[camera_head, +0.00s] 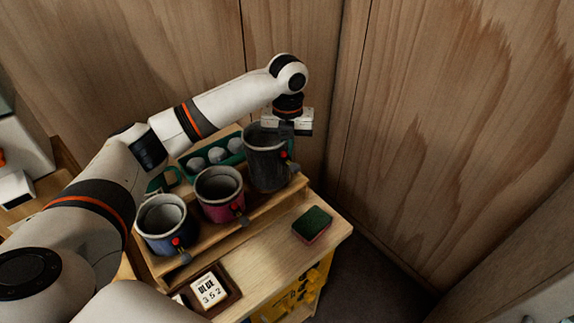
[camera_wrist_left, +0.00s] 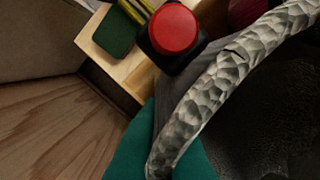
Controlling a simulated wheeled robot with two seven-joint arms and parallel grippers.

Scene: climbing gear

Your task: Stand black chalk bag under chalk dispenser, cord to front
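The black chalk bag (camera_head: 267,162) stands at the right end of a wooden stepped rack, its mouth up and its red cord lock (camera_head: 284,155) facing the front right. In the left wrist view its pale fleece rim (camera_wrist_left: 215,90), dark inside and red cord lock (camera_wrist_left: 172,28) fill much of the picture. My left gripper (camera_head: 288,124) is at the back of the bag's rim, pointing down. I see no chalk dispenser. My right gripper is out of view.
A maroon bag (camera_head: 219,192) and a blue bag (camera_head: 166,222) stand left of it on the rack. A green tray (camera_head: 187,168) of white balls lies behind. Wooden walls rise behind and right.

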